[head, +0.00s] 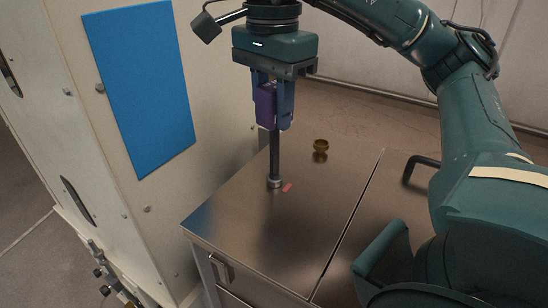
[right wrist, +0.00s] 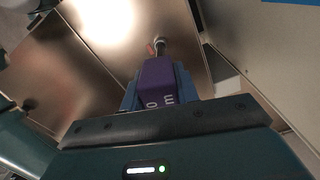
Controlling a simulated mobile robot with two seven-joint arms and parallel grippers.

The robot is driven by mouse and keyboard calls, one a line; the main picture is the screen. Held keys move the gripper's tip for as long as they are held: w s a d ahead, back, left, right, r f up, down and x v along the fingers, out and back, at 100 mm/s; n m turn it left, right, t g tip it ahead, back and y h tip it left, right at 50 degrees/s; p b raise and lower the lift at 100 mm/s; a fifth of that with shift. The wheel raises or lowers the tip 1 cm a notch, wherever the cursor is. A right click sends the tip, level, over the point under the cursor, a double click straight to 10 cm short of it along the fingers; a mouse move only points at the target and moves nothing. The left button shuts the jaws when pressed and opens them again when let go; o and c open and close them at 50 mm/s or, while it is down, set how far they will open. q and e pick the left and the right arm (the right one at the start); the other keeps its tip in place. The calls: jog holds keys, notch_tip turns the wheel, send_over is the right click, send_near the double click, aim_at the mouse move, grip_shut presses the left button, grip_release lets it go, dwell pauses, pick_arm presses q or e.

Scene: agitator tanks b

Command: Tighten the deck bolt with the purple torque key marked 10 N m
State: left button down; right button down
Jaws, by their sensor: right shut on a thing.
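The purple torque key (head: 266,106) is upright in my right gripper (head: 272,112), which is shut on its handle. Its dark shaft runs straight down to a round metal deck bolt (head: 274,182) on the steel deck (head: 235,205). The lower end appears to meet the bolt, but I cannot tell how fully it is seated. In the right wrist view the purple handle (right wrist: 160,84) shows between the fingers with part of a white marking; the full marking is not readable. A small red mark (head: 287,187) lies beside the bolt. My left gripper is not in view.
A small brass-coloured fitting (head: 320,146) stands on the deck behind and right of the key. A dark bent handle (head: 421,164) is at the right. A pale cabinet with a blue panel (head: 140,85) rises at the left. The deck around the bolt is clear.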

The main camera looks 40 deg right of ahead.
dwell(0.6)
jog(key=shift+m+p, duration=0.55)
jog(key=shift+m, duration=0.95)
